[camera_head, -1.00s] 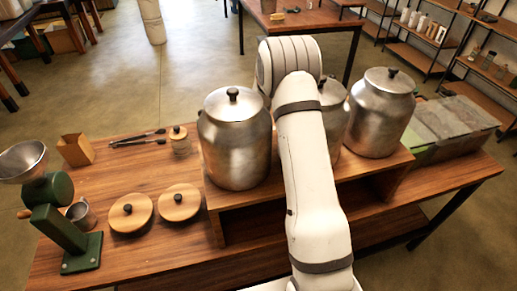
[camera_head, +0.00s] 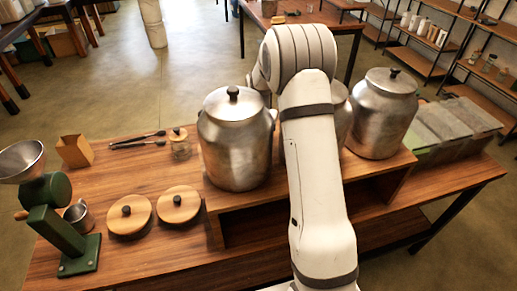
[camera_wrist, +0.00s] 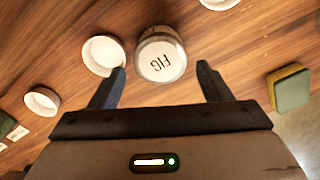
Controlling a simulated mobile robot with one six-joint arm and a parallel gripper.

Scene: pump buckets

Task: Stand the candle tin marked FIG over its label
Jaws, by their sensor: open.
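The candle tin marked FIG (camera_wrist: 160,60) is in the upper middle of the wrist view, a round tin with a pale top, its lettering inverted in the picture. My gripper (camera_wrist: 162,67) is open, one finger to each side of the tin in the picture. I cannot tell whether the fingertips are down at its height. Small pale cards (camera_wrist: 16,131) lie at the left edge; I cannot read them. In the head view my arm hides the gripper and the tin.
Round white-topped things (camera_wrist: 103,54) (camera_wrist: 42,101) lie left of the tin, the nearer one close to the left finger. A green and yellow block (camera_wrist: 289,88) is at the right. Large metal canisters (camera_head: 234,140) stand on a wooden riser (camera_head: 225,198) in the head view.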

